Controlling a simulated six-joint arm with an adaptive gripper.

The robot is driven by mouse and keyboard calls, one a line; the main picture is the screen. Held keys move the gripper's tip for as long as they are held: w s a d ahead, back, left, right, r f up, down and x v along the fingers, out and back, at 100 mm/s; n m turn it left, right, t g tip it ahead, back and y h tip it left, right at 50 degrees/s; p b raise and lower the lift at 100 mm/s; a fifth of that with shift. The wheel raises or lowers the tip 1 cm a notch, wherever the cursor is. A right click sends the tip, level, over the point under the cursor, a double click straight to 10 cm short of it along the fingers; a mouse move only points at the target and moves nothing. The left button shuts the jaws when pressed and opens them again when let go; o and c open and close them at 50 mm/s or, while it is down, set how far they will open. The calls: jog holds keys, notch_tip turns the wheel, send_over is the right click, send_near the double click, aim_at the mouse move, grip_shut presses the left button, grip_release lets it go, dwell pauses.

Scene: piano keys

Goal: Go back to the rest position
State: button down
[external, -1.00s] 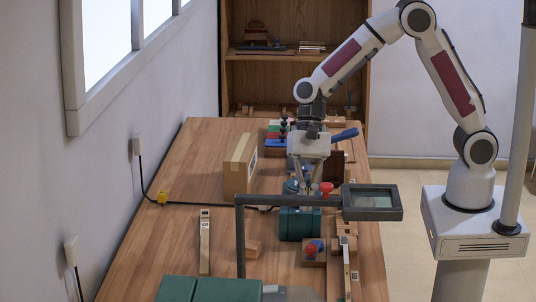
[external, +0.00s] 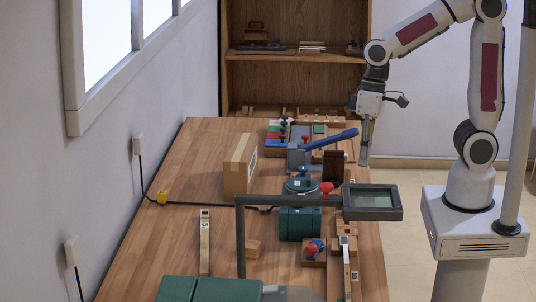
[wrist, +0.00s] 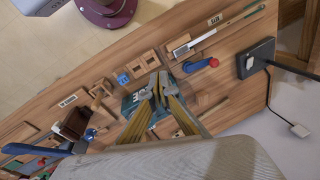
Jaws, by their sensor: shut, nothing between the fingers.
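My gripper (external: 364,160) hangs with its fingers pointing down near the right edge of the wooden table (external: 185,240) in the external view. The fingers are together with nothing between them. In the wrist view my gripper (wrist: 158,88) shows its two yellowish fingers meeting at the tips, over the table seen from above. Nothing in the external view touches the fingertips, and they look to be above the table's level.
A teal box (external: 300,224) and a dark-framed panel on a grey post (external: 372,202) stand mid-table. A blue lever (external: 332,138), a cardboard box (external: 240,165) and a brown block (external: 334,167) stand farther back. A wooden shelf (external: 296,90) is behind the table.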

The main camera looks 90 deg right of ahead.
jog(key=s+d+r+n+t+h, duration=0.2)
jog(key=s+d+r+n+t, duration=0.1)
jog(key=s+r, duration=0.4)
jog(key=shift+s+d+r+t, duration=0.4)
jog(key=shift+s+d+t, duration=0.3)
jog(key=shift+s+d, duration=0.75)
jog(key=shift+a, duration=0.1)
jog(key=w+a+f, duration=0.5)
jog(key=w+a, duration=0.6)
jog(key=w, duration=0.1)
jog(key=w+a+f+m+g, duration=0.1)
jog(key=w+a+f, duration=0.5)
jog(key=w+a, duration=0.6)
jog(key=shift+w, duration=0.35)
